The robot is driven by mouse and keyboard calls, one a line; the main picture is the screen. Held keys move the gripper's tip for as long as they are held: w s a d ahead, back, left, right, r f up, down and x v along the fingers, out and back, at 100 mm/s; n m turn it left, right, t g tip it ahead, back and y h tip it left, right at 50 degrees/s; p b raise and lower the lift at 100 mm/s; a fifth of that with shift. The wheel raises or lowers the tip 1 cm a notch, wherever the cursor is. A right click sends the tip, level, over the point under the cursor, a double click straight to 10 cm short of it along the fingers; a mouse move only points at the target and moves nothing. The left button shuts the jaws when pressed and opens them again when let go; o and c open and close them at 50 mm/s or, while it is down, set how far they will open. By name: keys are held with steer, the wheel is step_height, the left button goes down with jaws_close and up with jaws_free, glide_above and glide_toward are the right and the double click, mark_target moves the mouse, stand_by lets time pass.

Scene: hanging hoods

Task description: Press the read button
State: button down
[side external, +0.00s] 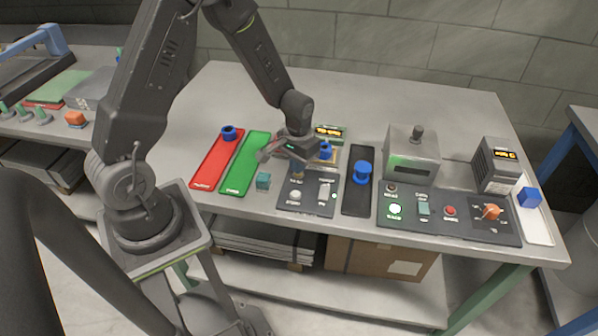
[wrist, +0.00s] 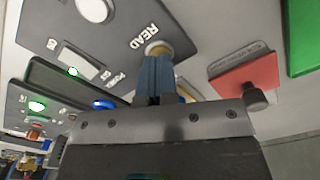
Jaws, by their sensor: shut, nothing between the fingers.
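The dark panel (side external: 325,205) sits near the table's front edge, left of middle. It also shows in the wrist view (wrist: 60,25), with a white READ label. The read button (wrist: 158,46) is a pale round cap beside that label, partly hidden behind my fingertips. My gripper (side external: 297,172) points down over the panel's upper left. In the wrist view my gripper (wrist: 154,62) is shut with nothing between its fingers, its tips at the button. I cannot tell whether they touch it or whether it is pressed in.
A white round button (side external: 295,195) and a switch (side external: 325,190) share the panel. A teal cube (side external: 263,180) stands just left. A black strip with a blue spool (side external: 362,172) lies right, then a second control panel (side external: 450,215). Red (side external: 217,160) and green (side external: 245,165) strips lie left.

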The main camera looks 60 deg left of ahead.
steer(key=shift+r, duration=2.9)
steer(key=c, duration=1.8)
jaws_free()
steer(key=shift+c, duration=0.2)
steer(key=o, duration=1.8)
steer(key=shift+o, duration=0.2)
steer(key=s+d+r+m+t, duration=0.1)
steer(key=s+d+r, duration=0.15)
steer(key=r, duration=0.45)
steer(key=s+d+r+t, duration=0.2)
steer(key=s+r, duration=0.1)
steer(key=r, duration=0.4)
steer(key=s+d+r+m+t, duration=0.2)
steer(key=s+d+r, duration=0.2)
steer(key=s+r, duration=0.3)
steer(key=s, duration=0.3)
steer(key=shift+s+r+t, duration=0.2)
steer(key=shift+s+t, duration=0.1)
steer(key=shift+s, duration=0.1)
